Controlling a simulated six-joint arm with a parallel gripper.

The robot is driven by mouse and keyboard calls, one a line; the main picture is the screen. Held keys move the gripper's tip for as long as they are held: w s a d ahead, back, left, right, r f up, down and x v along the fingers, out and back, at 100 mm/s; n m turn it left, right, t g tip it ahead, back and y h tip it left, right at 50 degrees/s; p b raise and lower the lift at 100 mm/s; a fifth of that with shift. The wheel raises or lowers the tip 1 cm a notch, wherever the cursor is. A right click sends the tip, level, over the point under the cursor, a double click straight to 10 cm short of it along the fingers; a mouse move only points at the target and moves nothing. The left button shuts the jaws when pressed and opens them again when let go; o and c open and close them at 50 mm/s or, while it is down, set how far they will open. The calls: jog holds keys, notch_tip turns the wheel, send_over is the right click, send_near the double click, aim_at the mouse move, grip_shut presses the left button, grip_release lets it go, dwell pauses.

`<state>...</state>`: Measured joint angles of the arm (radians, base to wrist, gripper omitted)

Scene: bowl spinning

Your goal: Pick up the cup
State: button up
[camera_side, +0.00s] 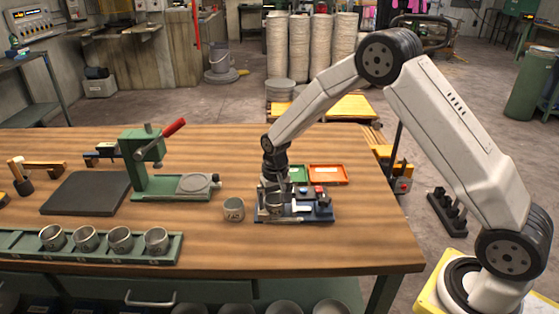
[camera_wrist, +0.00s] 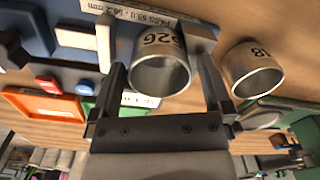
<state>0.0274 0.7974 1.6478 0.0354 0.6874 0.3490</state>
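A metal cup marked "S26" (camera_wrist: 160,75) stands on the blue fixture (camera_wrist: 60,75). In the side view this cup (camera_side: 275,203) is partly covered by my gripper (camera_side: 274,190). In the wrist view my gripper (camera_wrist: 162,75) has one finger on each side of the cup. The fingers look apart, with a narrow gap to the cup wall; firm contact does not show. A second metal cup (camera_side: 234,209) stands on the bare wood to the left of the fixture in the side view. It also shows right of my fingers in the wrist view (camera_wrist: 253,68).
A green rack (camera_side: 110,257) with several cups lies along the table's front left. A green press with a red handle (camera_side: 152,165) stands left of the fixture. A black mat (camera_side: 86,193) lies farther left. An orange tray (camera_side: 328,174) and a green tray lie behind the fixture.

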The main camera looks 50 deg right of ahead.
jog(key=c, duration=1)
jog(key=shift+r, duration=0.1)
jog(key=shift+c, duration=0.2)
jog(key=shift+r, duration=0.85)
jog(key=s+r, duration=1.1)
jog(key=s, duration=0.3)
